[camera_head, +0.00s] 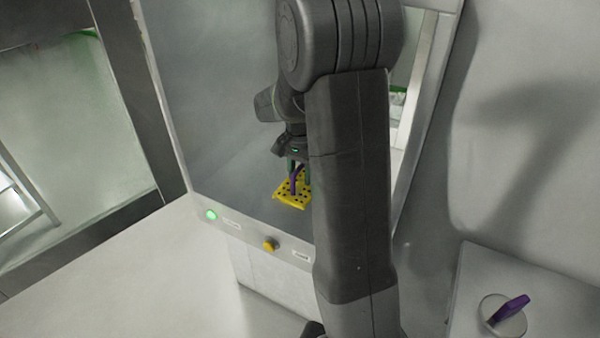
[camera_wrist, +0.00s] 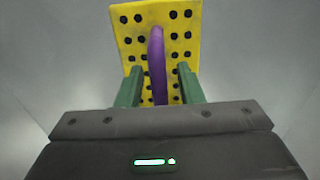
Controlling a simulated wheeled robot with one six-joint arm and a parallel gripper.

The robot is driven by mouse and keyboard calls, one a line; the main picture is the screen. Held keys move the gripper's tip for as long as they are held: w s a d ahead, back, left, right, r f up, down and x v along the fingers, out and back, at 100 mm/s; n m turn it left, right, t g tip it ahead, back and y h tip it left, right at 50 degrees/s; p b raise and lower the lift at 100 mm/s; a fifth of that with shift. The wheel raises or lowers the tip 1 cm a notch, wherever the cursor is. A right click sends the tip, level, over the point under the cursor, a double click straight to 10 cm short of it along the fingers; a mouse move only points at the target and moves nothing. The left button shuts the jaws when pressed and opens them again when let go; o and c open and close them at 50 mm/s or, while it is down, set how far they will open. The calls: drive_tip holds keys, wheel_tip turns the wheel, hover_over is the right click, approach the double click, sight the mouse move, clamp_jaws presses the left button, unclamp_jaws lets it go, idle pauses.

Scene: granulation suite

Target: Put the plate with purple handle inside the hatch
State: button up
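The yellow plate with black holes and a purple handle (camera_head: 291,191) is within the hatch's opening in the head view, past its front edge (camera_head: 240,228). Whether it rests on the hatch floor cannot be told. My gripper (camera_head: 298,172) is right above it, pointing down, partly hidden by my arm. In the wrist view, the plate (camera_wrist: 188,32) lies beyond the fingertips and its purple handle (camera_wrist: 157,62) stands between the green fingers of my gripper (camera_wrist: 161,72). Gaps show on both sides of the handle, so the fingers look open around it.
A round pale disc with a purple handle (camera_head: 511,308) sits on a pale table at the lower right. The hatch front has a green light (camera_head: 211,215) and a yellow button (camera_head: 270,244). My arm hides the hatch's right part. A glazed doorway is at left.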

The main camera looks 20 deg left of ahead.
wheel_tip(320, 180, up, 12)
drive_tip(key=shift+r, duration=0.15)
idle(0.3)
idle(1.2)
